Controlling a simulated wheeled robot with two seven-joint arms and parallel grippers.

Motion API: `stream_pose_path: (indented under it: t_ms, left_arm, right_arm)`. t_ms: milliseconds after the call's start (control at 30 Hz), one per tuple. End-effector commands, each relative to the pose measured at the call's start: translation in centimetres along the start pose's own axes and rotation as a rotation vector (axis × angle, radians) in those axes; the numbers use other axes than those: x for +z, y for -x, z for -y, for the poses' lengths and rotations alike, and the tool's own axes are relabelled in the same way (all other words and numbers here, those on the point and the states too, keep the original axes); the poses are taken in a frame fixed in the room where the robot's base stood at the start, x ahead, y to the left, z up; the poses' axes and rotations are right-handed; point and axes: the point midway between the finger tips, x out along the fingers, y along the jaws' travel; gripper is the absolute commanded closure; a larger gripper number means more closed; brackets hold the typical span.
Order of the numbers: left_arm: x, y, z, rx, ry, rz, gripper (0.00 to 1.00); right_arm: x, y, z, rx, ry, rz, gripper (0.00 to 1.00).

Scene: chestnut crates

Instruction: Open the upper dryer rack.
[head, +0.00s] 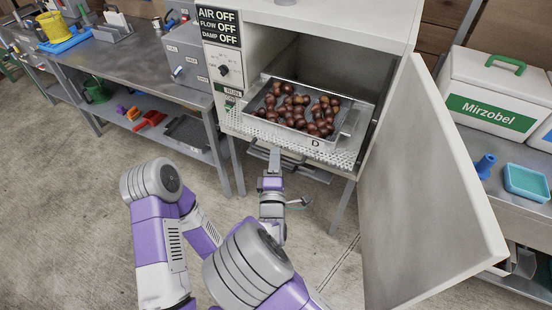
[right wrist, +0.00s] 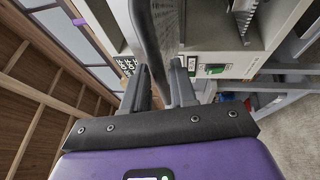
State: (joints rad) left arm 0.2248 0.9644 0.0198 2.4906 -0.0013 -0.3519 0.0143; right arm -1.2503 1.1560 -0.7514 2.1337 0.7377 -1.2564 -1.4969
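The upper dryer rack (head: 346,160) is a perforated metal shelf in the open dryer (head: 257,48). My right gripper (head: 274,158) is at the middle of the rack's front edge, coming from below and in front. My left gripper is not in view.
The dryer door (head: 425,190) stands wide open on the right. A steel bench (head: 125,60) is at left, with a shelf below. A white Mirzobel box (head: 495,95) and a teal tray (head: 526,181) are on the right counter. The floor in front is clear.

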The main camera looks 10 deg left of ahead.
Motion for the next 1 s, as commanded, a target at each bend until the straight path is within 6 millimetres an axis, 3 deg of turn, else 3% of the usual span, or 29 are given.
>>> stream_pose_path:
  t_ms: [100,400,800,1000]
  left_arm:
    - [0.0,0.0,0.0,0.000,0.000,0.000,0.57]
    - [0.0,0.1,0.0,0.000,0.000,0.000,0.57]
    - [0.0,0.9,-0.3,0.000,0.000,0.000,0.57]
    - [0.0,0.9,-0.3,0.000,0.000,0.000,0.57]
  right_arm:
    - [0.0,0.0,0.0,0.000,0.000,0.000,0.60]
    - [0.0,0.3,0.0,0.000,0.001,-0.001,0.60]
    - [-0.1,6.3,-0.1,-0.001,0.001,-0.003,0.60]
    - [0.0,7.5,0.0,0.001,0.000,-0.001,0.60]
